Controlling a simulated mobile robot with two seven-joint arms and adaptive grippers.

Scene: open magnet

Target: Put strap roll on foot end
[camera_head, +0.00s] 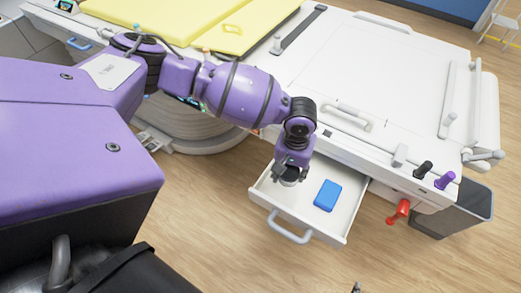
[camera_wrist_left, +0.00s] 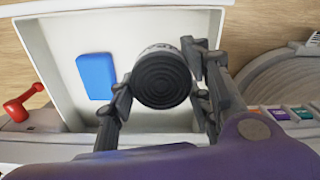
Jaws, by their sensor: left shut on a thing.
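The strap roll (camera_wrist_left: 162,80) is a dark round roll with rings on its end face and a pale side. My left gripper (camera_wrist_left: 160,92) is shut on it, one finger on each side, over the open drawer. In the head view my left gripper (camera_head: 289,172) points down over the left part of the drawer, and the roll (camera_head: 289,182) shows as a small pale and dark piece at the fingertips. The white patient table (camera_head: 400,80) runs across the back, with its right end clear. A small dark tip at the bottom edge may be my right gripper (camera_head: 355,288).
The open white drawer (camera_head: 340,237) holds a blue box (camera_head: 327,195) right of my gripper. A red handle (camera_head: 399,211), black and purple knobs (camera_head: 444,181) and a grey bin (camera_head: 455,215) are at the right. Yellow pads (camera_head: 190,20) lie on the table's left part.

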